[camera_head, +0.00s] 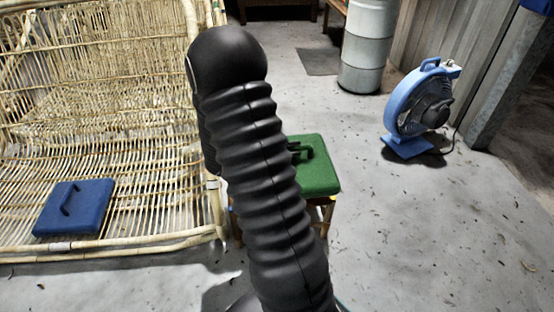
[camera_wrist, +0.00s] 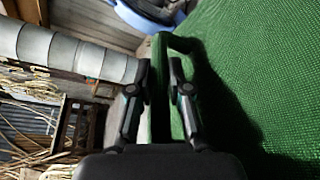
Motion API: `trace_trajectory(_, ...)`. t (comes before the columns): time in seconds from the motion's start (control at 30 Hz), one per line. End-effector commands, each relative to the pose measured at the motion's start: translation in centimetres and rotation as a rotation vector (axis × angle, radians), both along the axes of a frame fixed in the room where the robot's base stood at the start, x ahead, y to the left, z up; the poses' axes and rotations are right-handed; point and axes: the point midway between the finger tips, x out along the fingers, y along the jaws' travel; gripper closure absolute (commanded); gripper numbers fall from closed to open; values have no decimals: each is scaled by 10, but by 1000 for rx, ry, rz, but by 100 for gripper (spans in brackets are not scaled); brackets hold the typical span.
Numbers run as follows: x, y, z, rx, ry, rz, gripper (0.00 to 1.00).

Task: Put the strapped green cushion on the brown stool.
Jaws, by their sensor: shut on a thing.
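The green cushion (camera_head: 318,175) is at the middle of the head view, partly hidden behind my arm. It also fills the right side of the wrist view (camera_wrist: 265,70). Its green strap (camera_wrist: 185,42) passes between the fingers of my gripper (camera_wrist: 160,78), which is shut on it. The stool (camera_head: 328,214) shows only as a bit of brownish leg and frame directly below the cushion; my arm hides the rest. I cannot tell whether the cushion rests on the stool or hangs just above it.
A rattan seat frame (camera_head: 120,242) fills the left, with a blue strapped cushion (camera_head: 75,208) on it. A blue fan (camera_head: 420,105) stands at the right and a grey drum (camera_head: 367,50) at the back. The concrete floor (camera_head: 440,240) at the right front is clear.

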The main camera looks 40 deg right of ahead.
Motion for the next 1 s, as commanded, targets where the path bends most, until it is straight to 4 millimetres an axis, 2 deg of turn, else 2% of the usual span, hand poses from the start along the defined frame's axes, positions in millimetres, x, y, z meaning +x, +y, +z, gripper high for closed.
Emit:
trace_trajectory(0.03,11,-1,-8,-1,0,1,100)
trace_trajectory(0.2,43,-4,-27,-1,0,1,100)
trace_trajectory(0.4,64,-7,-39,-1,0,-2,100)
trace_trajectory(0.57,66,-7,-46,0,2,-3,100)
trace_trajectory(0.8,66,-7,-77,-1,1,-3,100)
trace_trajectory(1.0,66,-7,-80,-1,-1,-3,100)
